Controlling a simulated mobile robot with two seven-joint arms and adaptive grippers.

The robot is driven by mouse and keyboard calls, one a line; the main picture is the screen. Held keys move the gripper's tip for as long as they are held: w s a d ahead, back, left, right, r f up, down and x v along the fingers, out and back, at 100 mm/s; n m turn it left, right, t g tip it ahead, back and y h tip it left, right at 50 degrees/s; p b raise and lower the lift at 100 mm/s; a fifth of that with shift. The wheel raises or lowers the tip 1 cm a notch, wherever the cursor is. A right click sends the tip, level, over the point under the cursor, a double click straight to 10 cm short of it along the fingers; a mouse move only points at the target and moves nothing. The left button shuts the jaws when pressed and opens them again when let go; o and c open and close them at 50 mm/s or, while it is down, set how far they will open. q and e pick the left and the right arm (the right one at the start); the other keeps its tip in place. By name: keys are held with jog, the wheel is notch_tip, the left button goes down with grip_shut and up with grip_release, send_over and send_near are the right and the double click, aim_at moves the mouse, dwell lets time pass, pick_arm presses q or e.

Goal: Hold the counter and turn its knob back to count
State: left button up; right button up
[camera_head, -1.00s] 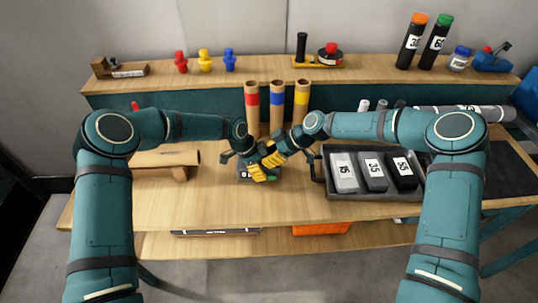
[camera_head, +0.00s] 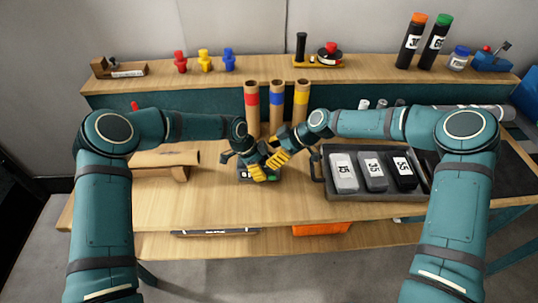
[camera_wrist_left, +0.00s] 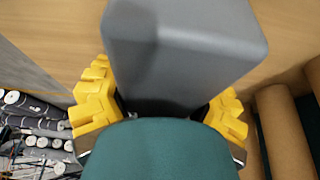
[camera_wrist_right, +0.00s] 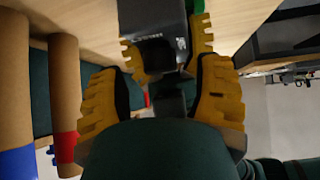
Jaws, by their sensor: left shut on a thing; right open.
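The counter is a dark grey box (camera_head: 244,174) low on the table's middle in the head view, mostly hidden by the hands. In the left wrist view, its smooth grey body (camera_wrist_left: 185,50) fills the space between the yellow fingers of my left gripper (camera_wrist_left: 160,112), which is shut on it. My right gripper (camera_head: 279,157) is open beside it, to the right. In the right wrist view, its fingers (camera_wrist_right: 168,100) stand apart on either side of a small dark part, apparently the knob (camera_wrist_right: 170,98), below the counter (camera_wrist_right: 153,20). I cannot tell whether they touch it.
Three cardboard tubes with red, blue and yellow bands (camera_head: 277,105) stand right behind the hands. A dark tray (camera_head: 330,187) with labelled blocks lies close on the right. A cardboard piece (camera_head: 165,160) lies on the left. The front table strip (camera_head: 220,210) is clear.

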jog(key=v, duration=1)
jog(key=a+f+n+g, duration=0.1)
jog(key=a+f, duration=0.1)
jog(key=w+a+f+n+g, duration=0.1)
jog(key=a+f+n, duration=0.1)
jog(key=a+f, duration=0.1)
jog(key=a+f+n+g, duration=0.1)
jog(key=a+f, duration=0.2)
jog(key=shift+w+a+f+g, duration=0.2)
jog(key=shift+w+g, duration=0.05)
jog(key=shift+g, duration=0.05)
dwell(0.6)
grip_shut()
